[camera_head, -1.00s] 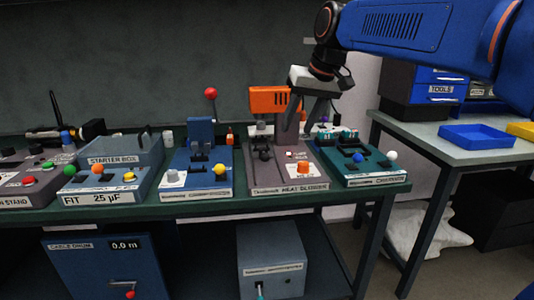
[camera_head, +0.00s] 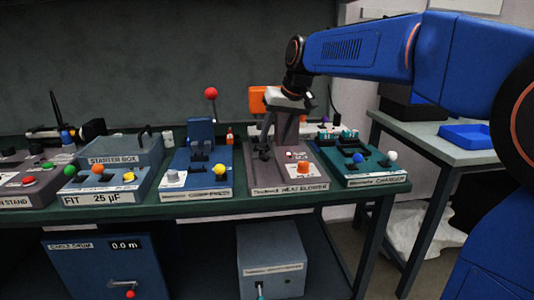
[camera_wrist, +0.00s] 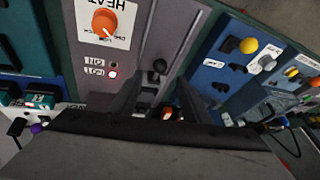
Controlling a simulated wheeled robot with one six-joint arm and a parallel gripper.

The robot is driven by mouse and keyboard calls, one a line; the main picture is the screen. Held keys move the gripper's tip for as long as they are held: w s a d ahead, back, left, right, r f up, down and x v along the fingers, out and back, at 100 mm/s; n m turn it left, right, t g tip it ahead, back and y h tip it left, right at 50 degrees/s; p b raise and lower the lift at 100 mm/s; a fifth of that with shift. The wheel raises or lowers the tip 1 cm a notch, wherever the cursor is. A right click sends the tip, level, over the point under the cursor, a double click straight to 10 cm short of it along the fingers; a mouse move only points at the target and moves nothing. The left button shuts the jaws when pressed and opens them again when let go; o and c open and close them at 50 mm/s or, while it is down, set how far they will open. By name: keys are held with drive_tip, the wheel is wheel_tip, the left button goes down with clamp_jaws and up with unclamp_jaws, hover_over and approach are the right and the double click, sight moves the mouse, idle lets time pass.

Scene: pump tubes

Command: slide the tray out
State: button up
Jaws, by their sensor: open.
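My gripper (camera_head: 278,122) is over the grey heat blower unit (camera_head: 313,178) on the bench. In the wrist view its two dark fingers (camera_wrist: 157,92) are apart, pointing down at the blower, with nothing clearly held. A small black knob (camera_wrist: 160,66) on the blower shows just beyond the fingertips, roughly in line with the gap. I cannot tell whether it belongs to a tray. An orange dial (camera_wrist: 104,22) and two small labelled lamps lie to its left. No tray on the blower is clearly visible; my gripper hides part of its rear.
The blue compress unit (camera_head: 197,170) stands left of the blower and the teal charger unit (camera_head: 362,168) right. An orange blower body (camera_head: 257,99) rises behind my gripper. A blue open tray (camera_head: 466,136) lies on the right-hand table. A red ball-topped lever (camera_head: 211,93) stands at the back.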

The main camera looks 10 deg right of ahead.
sight(266, 154)
drive_tip(key=x, duration=0.7)
drive_tip(key=shift+w+f, duration=0.15)
drive_tip(key=shift+f, duration=0.25)
drive_tip(key=shift+c, duration=0.4)
clamp_jaws()
